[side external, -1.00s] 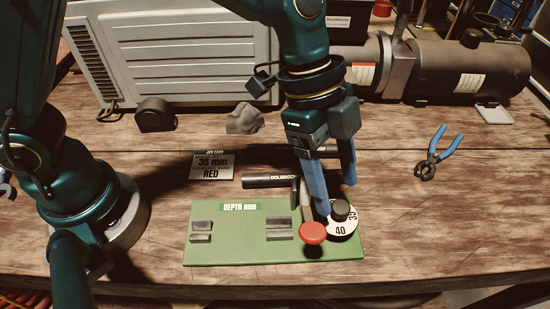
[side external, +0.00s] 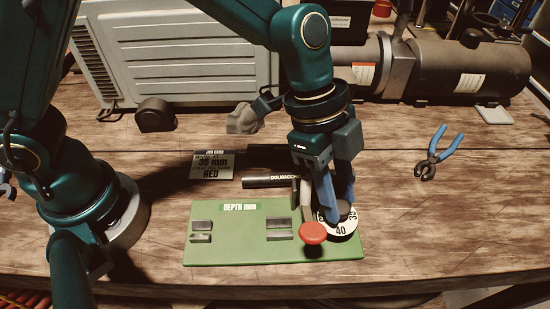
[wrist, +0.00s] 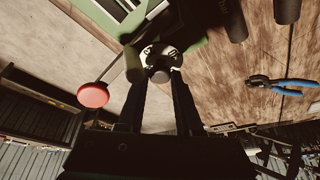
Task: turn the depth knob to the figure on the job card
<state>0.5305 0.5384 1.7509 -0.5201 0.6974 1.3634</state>
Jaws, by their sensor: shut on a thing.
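The depth knob is a black knob (side external: 343,211) on a white dial (side external: 340,231) at the right end of the green plate (side external: 240,254). The figure 40 shows at the dial's front, with another figure, partly hidden, at its right. My gripper (side external: 335,213) is shut on the black knob, its blue fingers reaching down from above. The wrist view shows the knob (wrist: 160,74) between the fingertips. The job card (side external: 212,164) lies behind the plate and reads 35 mm and RED.
A red-topped lever (side external: 314,233) stands close left of the dial. Grey blocks (side external: 201,231) sit on the plate. Black hose (side external: 270,181) lies behind it. Blue-handled pliers (side external: 437,152) lie at right, with bare bench around them. A grey rag (side external: 243,119) is farther back.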

